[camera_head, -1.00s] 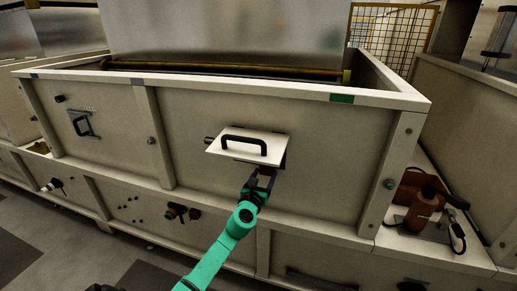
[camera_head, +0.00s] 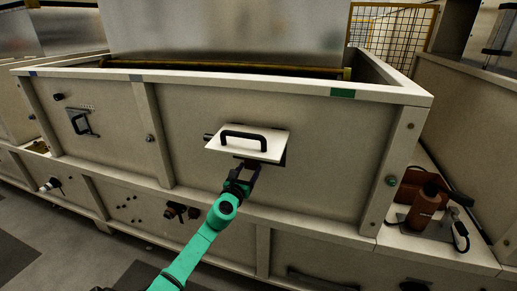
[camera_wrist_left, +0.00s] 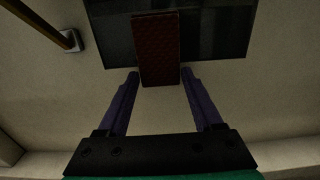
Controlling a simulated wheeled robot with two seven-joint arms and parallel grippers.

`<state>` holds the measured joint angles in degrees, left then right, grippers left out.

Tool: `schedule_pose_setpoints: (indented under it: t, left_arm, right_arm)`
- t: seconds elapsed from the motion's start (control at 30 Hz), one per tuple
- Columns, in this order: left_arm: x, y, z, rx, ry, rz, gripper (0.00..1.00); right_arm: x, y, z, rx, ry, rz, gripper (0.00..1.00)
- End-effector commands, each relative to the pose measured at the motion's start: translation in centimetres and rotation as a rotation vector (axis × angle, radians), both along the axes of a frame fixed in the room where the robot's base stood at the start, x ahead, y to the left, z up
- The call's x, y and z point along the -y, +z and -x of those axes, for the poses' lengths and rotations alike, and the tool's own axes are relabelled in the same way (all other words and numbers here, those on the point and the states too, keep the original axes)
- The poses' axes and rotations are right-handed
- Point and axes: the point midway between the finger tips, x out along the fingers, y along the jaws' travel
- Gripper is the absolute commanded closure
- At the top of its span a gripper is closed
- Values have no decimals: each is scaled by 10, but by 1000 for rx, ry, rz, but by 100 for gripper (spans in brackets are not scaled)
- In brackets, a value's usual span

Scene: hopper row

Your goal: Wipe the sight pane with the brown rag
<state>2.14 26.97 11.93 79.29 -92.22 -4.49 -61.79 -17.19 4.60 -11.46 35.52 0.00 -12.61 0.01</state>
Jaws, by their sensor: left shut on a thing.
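My left gripper (camera_head: 249,170) is just below the raised white flap (camera_head: 262,149) with its black handle, on the front of the hopper. In the left wrist view, the gripper (camera_wrist_left: 160,78) is shut on the brown rag (camera_wrist_left: 159,48), a dark reddish-brown block between the purple fingers. The dark sight pane (camera_wrist_left: 217,30) lies beyond the rag, which overlaps its lower edge and middle in that view. I cannot tell whether the rag touches the pane. In the head view, the flap and gripper hide most of the pane. My right gripper is not in view.
A brown bottle (camera_head: 423,207) with a black top and other items stand on the right-hand ledge. Knobs (camera_head: 178,211) project from the lower panel. The floor at lower left is clear.

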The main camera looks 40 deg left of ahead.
Motion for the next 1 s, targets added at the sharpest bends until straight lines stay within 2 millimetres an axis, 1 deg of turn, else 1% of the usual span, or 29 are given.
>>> schedule_pose_setpoints:
  t: [0.03, 0.13, 0.37, 0.47, 0.6, 0.73, 1.0]
  left_arm:
    - [-6, -3, 3, -1, 1, -4, 95]
    - [-13, -2, 7, -1, 0, -3, 95]
    - [-13, 0, 7, 0, -2, 0, 95]
    - [-6, 2, 4, -1, -2, 1, 95]
    - [12, 4, -4, -1, -3, 1, 95]
    - [26, 2, -10, -1, -3, 0, 95]
    - [29, 0, -11, 0, -2, -1, 95]
  right_arm:
    - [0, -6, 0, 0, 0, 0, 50]
    - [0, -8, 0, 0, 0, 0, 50]
    - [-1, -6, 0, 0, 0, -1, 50]
    - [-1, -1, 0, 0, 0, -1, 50]
    - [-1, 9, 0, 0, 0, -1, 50]
    - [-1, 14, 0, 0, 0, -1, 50]
    - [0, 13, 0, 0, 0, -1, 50]
